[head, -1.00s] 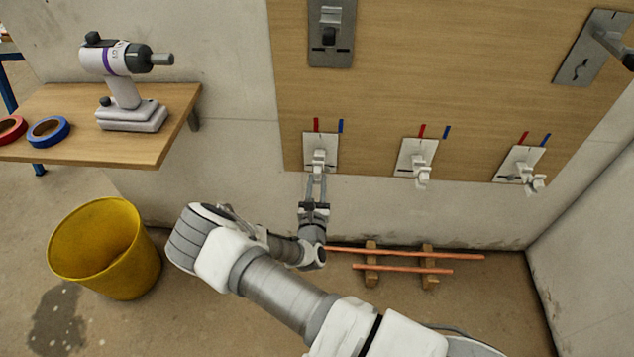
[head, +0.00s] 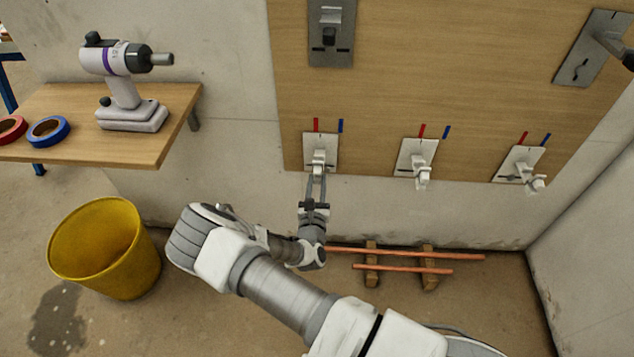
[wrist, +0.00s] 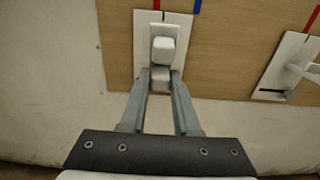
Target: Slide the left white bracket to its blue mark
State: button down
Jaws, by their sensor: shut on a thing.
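The left white bracket (head: 319,158) sits on a white plate (head: 331,141) at the lower left of the wooden board. A red mark (head: 316,125) stands above the plate's left part and its blue mark (head: 341,126) above the right edge. The bracket lies below and left of the blue mark, nearer the red one. My gripper (head: 317,180) reaches up from below and is shut on the bracket. In the wrist view the fingers (wrist: 160,82) hold the bracket's lower block (wrist: 160,77), and the blue mark (wrist: 197,6) shows at upper right.
Two more white brackets (head: 421,170) (head: 535,182) hang to the right on their own plates. A grey metal plate (head: 331,50) is above. Copper pipes (head: 420,255) lie on wooden blocks below. A yellow bucket (head: 104,248) and a shelf with a drill (head: 122,80) are left.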

jog(key=d+p, duration=0.3)
jog(key=d, duration=0.2)
jog(key=shift+d+p, duration=0.4)
jog(key=c, duration=0.6)
grip_release()
jog(key=shift+c, duration=0.2)
jog(key=shift+s, duration=0.15)
